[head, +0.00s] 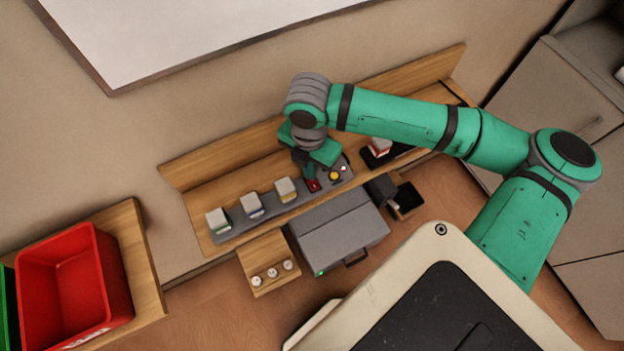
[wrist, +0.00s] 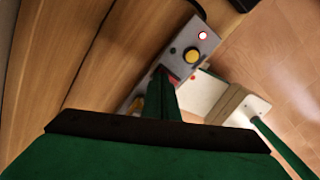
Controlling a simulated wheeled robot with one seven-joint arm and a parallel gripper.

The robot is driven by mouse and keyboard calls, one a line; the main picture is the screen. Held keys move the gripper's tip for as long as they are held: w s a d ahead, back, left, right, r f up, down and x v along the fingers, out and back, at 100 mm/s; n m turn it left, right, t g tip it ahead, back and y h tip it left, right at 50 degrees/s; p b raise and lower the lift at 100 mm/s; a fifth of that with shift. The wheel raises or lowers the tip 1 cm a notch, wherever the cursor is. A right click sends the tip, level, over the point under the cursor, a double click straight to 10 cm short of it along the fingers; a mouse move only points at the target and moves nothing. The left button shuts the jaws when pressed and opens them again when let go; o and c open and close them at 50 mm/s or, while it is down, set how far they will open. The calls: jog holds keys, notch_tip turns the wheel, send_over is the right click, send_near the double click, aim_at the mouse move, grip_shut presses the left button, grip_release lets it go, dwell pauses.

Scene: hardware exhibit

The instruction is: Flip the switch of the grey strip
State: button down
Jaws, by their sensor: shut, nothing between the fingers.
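The grey strip (head: 265,219) lies along the wooden shelf in the head view, with several block-like covers, a red switch (head: 313,185), a yellow button (head: 334,176) and a small red-and-white light at its right end. In the wrist view the strip (wrist: 180,66) runs up the middle, with the yellow button (wrist: 192,56) and a lit red ring (wrist: 203,35). My gripper (head: 309,178) points down at the red switch, its fingers shut and empty. In the wrist view its fingertips (wrist: 162,74) overlap the red switch (wrist: 173,79) and hide part of it. I cannot tell whether they touch.
A grey box (head: 340,235) with a green light stands in front of the strip. A small wooden block with white knobs (head: 272,272) is left of it. A black open box (head: 405,200) stands to its right. A red bin (head: 72,285) is at far left. The shelf's wooden back (head: 215,160) rises behind.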

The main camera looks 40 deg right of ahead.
jog(key=shift+s+f, duration=0.1)
jog(key=shift+f, duration=0.2)
jog(key=shift+r, duration=0.15)
notch_tip(320, 180, up, 7)
dwell(1.1)
dwell(0.5)
